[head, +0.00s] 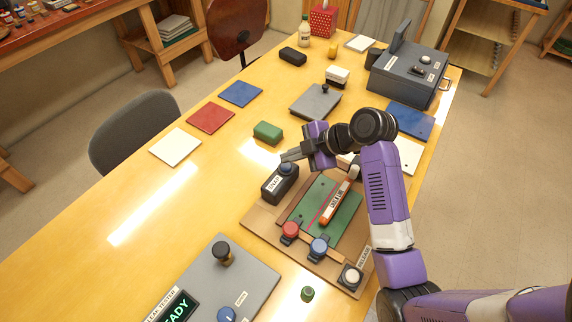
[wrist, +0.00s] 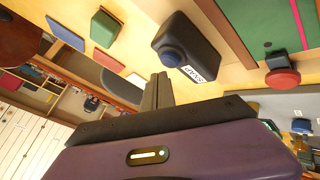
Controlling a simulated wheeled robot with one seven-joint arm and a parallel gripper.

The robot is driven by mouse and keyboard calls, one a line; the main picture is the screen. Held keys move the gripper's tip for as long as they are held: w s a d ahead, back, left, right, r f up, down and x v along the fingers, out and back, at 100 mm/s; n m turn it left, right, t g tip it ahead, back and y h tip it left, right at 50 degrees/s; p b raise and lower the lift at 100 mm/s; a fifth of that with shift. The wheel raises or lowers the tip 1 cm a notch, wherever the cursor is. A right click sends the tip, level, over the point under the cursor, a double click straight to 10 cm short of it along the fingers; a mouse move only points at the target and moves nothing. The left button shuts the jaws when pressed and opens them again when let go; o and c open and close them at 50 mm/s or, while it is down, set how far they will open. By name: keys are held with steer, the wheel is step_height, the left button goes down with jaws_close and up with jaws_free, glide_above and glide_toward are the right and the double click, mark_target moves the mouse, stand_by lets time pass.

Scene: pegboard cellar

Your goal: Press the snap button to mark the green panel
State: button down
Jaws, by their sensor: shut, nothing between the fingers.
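The snap button is a blue cap (head: 286,168) on a black box labelled SNAP (head: 275,190), left of the fixture. In the wrist view the cap (wrist: 171,59) and box (wrist: 192,38) show just beyond my fingertips. My gripper (head: 287,157) is shut and empty, its tips close to the cap; I cannot tell if they touch. It also shows in the wrist view (wrist: 160,76). The green panel (head: 345,222) lies in a wooden fixture (head: 262,222), with a red line across it. An orange and white bar labelled ON LINE (head: 337,202) lies over it.
A red knob (head: 290,230) and a blue knob (head: 318,247) sit at the fixture's front edge, with a white RELEASE button (head: 351,276) beside them. A green block (head: 267,131) is behind the snap box. A grey tester (head: 245,275) stands front left. The table's left is mostly clear.

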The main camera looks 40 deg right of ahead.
mark_target(290, 167)
steer(key=shift+f, duration=0.15)
steer(key=shift+f+b, duration=0.3)
steer(key=shift+b, duration=0.05)
steer(key=shift+f+b, duration=0.4)
steer(key=shift+f, duration=0.1)
stand_by(0.8)
steer(key=shift+r, duration=0.15)
steer(key=shift+r+p, duration=0.7)
steer(key=shift+r, duration=0.1)
steer(key=shift+r, duration=0.15)
steer(key=shift+r+p, duration=2)
steer(key=shift+r, duration=0.4)
